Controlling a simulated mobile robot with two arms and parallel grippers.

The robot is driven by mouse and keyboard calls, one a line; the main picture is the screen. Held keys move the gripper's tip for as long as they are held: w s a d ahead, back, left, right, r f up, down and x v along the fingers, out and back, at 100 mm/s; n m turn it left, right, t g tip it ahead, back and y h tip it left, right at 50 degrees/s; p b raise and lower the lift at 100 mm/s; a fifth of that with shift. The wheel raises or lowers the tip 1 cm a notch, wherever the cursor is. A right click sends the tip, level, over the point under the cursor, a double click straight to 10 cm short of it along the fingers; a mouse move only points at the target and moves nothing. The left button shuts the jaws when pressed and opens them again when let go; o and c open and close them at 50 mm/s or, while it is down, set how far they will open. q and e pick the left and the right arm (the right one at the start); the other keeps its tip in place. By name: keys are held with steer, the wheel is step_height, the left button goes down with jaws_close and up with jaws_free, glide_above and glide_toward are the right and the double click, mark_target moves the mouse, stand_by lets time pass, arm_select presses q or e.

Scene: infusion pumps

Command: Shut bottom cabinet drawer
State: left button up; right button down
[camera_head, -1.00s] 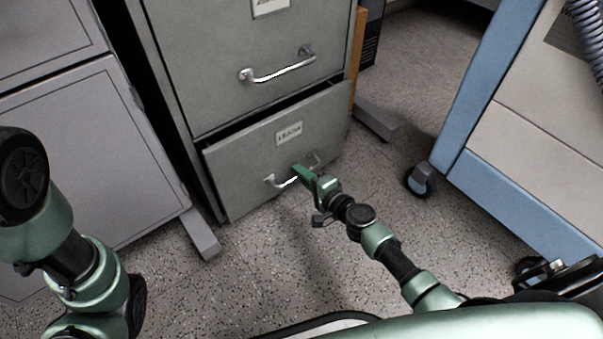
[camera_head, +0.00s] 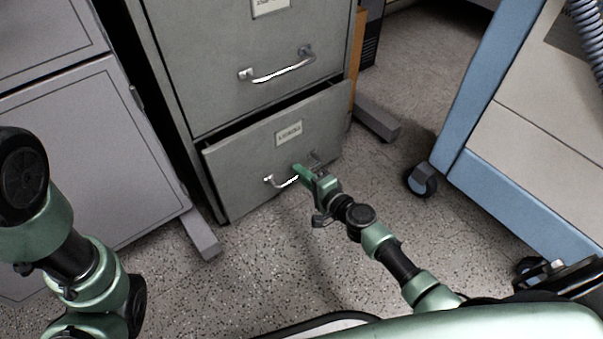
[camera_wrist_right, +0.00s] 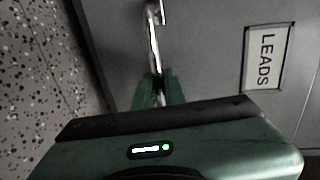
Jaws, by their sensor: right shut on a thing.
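The bottom cabinet drawer (camera_head: 245,165) is grey with a label and a silver handle. It stands slightly out from the cabinet, with a dark gap along its top edge. My right gripper (camera_head: 301,173) is at the drawer's handle (camera_head: 281,182). In the right wrist view the green fingers (camera_wrist_right: 158,90) are shut around the handle bar (camera_wrist_right: 153,40), and the "LEADS" label (camera_wrist_right: 265,58) is to the right. The left arm shows at the left edge, but its gripper is out of the picture.
The drawer above (camera_head: 240,60) is shut and has its own handle. A grey cabinet (camera_head: 90,160) stands at the left with a foot sticking out. A blue and beige cart on casters (camera_head: 421,180) stands at the right. Speckled floor lies open between them.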

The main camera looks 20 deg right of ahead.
mark_target(292, 164)
stand_by(0.3)
steer(key=x, duration=0.4)
steer(key=shift+w+r+b, duration=0.15)
steer(key=shift+r+b, duration=0.15)
steer(key=shift+r, duration=0.15)
steer(key=c, duration=1.5)
jaws_free()
steer(key=shift+w+a, duration=0.1)
steer(key=p+v, duration=0.1)
steer(key=v, duration=0.6)
steer(key=shift+s+p, duration=0.35)
steer(key=shift+p, duration=0.05)
